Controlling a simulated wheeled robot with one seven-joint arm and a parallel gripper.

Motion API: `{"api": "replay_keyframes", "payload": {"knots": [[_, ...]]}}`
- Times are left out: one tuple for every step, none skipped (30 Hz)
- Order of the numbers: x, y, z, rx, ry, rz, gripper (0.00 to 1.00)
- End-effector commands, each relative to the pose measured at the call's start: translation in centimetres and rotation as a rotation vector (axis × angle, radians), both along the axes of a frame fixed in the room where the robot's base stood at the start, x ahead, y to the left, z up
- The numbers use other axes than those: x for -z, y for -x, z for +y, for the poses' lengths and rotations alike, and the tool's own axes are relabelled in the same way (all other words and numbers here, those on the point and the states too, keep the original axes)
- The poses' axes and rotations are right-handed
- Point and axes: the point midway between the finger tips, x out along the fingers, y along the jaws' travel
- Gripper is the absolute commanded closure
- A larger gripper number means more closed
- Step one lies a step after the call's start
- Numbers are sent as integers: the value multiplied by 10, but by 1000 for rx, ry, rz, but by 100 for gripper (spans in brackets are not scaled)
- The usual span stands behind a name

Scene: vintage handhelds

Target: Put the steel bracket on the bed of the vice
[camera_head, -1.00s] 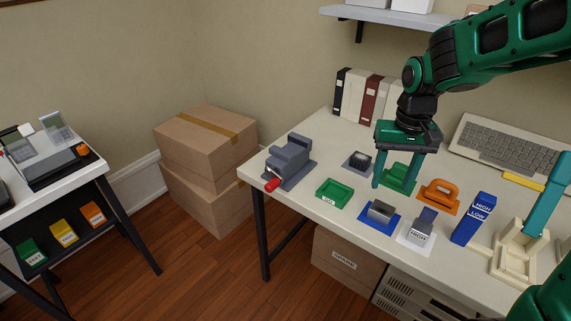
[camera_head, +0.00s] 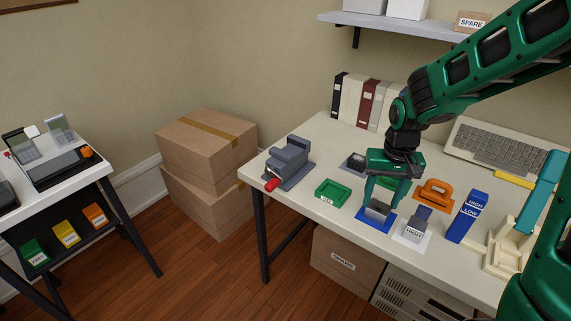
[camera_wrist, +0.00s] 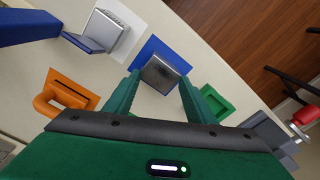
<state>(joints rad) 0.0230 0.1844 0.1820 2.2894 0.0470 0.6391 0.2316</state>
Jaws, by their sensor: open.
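The steel bracket, seemingly the grey metal piece (camera_head: 377,209) on a blue mat (camera_head: 368,223), stands on the white bench and also shows in the wrist view (camera_wrist: 160,74). My gripper (camera_head: 382,204) is open and points down over it. In the wrist view the fingertips (camera_wrist: 160,80) lie to either side of the bracket with nothing gripped. I cannot tell whether they touch it. The grey vice (camera_head: 288,160) with a red handle end stands at the bench's left end, and part of it shows at the right of the wrist view (camera_wrist: 272,132).
A green tray (camera_head: 333,191) lies between vice and bracket. A grey-and-white piece (camera_head: 415,226) stands right of the bracket, with an orange handle piece (camera_head: 435,190) behind and a blue HIGH/LOW block (camera_head: 467,217) farther right. Binders (camera_head: 360,100) stand at the back.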

Motion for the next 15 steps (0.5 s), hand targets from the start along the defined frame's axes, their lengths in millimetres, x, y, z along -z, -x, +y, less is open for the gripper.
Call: {"api": "replay_keyframes", "payload": {"knots": [[13, 11, -1, -2, 2, 43, 50], [14, 11, -1, -2, 1, 44, 50], [14, 10, -1, -2, 1, 45, 50], [15, 9, -1, -2, 1, 47, 50], [16, 8, -1, -2, 1, 48, 50], [17, 7, -1, -2, 1, 50, 50], [18, 6, -1, -2, 1, 52, 57], [19, 5, -1, -2, 0, 53, 64], [19, 4, -1, -2, 0, 54, 74], [20, 3, -1, -2, 0, 55, 81], [20, 2, -1, -2, 0, 55, 55], [21, 2, -1, -3, 0, 55, 64], [21, 1, -1, -3, 0, 55, 72], [21, 1, -1, -3, -1, 55, 79], [22, 0, -1, -3, -1, 54, 82]]}}
